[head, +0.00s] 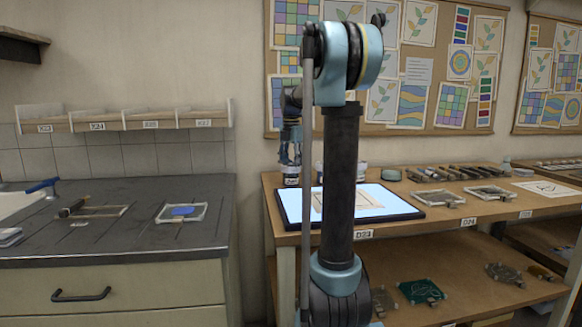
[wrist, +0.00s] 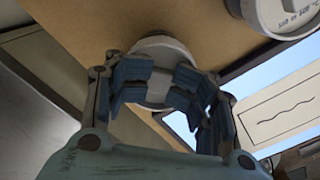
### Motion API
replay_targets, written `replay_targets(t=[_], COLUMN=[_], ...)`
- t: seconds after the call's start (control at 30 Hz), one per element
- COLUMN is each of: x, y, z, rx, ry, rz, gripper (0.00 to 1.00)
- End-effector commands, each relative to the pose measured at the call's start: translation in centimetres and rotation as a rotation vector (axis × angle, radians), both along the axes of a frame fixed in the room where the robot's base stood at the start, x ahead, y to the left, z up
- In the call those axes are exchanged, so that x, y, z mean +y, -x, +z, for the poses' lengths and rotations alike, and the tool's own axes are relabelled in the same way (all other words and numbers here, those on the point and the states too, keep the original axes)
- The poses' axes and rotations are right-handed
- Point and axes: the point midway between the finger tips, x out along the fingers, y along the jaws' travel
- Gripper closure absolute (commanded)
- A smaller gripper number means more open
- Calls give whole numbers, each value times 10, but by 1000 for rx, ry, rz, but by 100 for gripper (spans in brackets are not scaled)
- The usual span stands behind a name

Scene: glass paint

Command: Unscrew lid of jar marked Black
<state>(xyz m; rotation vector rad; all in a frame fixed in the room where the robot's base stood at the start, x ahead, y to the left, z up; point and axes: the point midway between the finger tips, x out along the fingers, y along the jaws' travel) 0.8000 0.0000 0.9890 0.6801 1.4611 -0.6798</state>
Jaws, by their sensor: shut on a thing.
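My gripper (wrist: 158,86) is shut on a round, pale grey jar (wrist: 166,48), with its blue finger pads on either side of the top. No marking shows on this jar, so I cannot tell whether it is the one marked Black. In the head view my gripper (head: 291,158) points down at the jar (head: 291,180), at the left end of the wooden bench. Whether the lid has turned cannot be told. A second pale jar (wrist: 288,14) with small dark lettering, too unclear to read, stands apart at the upper right of the wrist view.
A lit light panel (head: 385,206) with a dark frame lies close to the right of the gripped jar. Further right on the wooden bench (head: 445,227) are tools and small frames. My arm hides part of the bench. A dark counter (head: 120,235) stands at left.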

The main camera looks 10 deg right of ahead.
Motion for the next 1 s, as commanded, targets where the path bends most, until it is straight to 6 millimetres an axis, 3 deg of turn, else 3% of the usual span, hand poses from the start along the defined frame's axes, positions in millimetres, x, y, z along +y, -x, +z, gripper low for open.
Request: replay_targets(t=[0.2, 0.67, 1.0], x=[1, 1, 1], y=[-1, -1, -1], z=[-2, -3, -2], rx=[-3, -2, -2], ry=[-1, -2, -2], rz=[176, 249, 578], gripper=[87, 87, 87])
